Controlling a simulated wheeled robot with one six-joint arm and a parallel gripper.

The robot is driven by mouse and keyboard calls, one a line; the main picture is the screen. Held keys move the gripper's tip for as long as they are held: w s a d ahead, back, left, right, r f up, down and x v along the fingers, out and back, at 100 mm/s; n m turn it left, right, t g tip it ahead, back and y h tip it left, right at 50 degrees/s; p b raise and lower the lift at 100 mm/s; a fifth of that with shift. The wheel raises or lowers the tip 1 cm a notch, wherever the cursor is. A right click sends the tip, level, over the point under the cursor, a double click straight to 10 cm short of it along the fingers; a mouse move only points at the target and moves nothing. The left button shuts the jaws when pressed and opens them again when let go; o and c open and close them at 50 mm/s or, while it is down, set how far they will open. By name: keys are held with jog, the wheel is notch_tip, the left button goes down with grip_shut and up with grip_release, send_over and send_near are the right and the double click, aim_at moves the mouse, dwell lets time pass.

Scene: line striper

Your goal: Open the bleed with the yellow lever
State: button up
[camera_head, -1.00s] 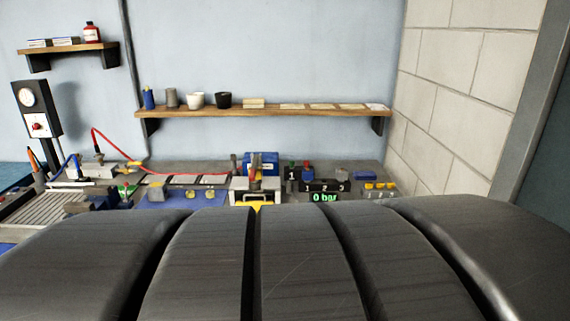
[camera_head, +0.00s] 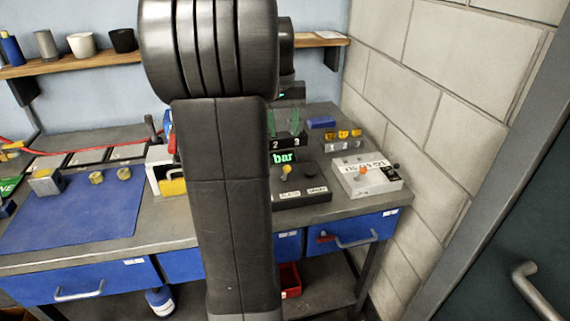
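A dark control box (camera_head: 300,182) with a green display ending in "bar" (camera_head: 284,157) stands on the bench just right of my arm. On its top are a small yellow knob or lever (camera_head: 286,170), a dark knob (camera_head: 310,170) and small white labels, too small to read surely. A white device (camera_head: 158,158) with a yellow part (camera_head: 172,187) on its front shows left of my arm, partly hidden by it. I cannot tell which yellow part is the bleed lever. My gripper is not in view; my dark arm links fill the middle.
A light grey box (camera_head: 368,178) with an orange knob (camera_head: 362,169) stands at the bench's right end. Yellow blocks (camera_head: 343,134) stand behind it. A blue mat (camera_head: 70,218) covers the left bench. Blue drawers (camera_head: 352,234) run below; a block wall (camera_head: 440,100) bounds the right.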

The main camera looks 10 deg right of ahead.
aim_at(287, 168)
jog(key=f, duration=1.3)
jog(key=shift+s+d, duration=0.25)
jog(key=shift+d, duration=0.15)
grip_shut()
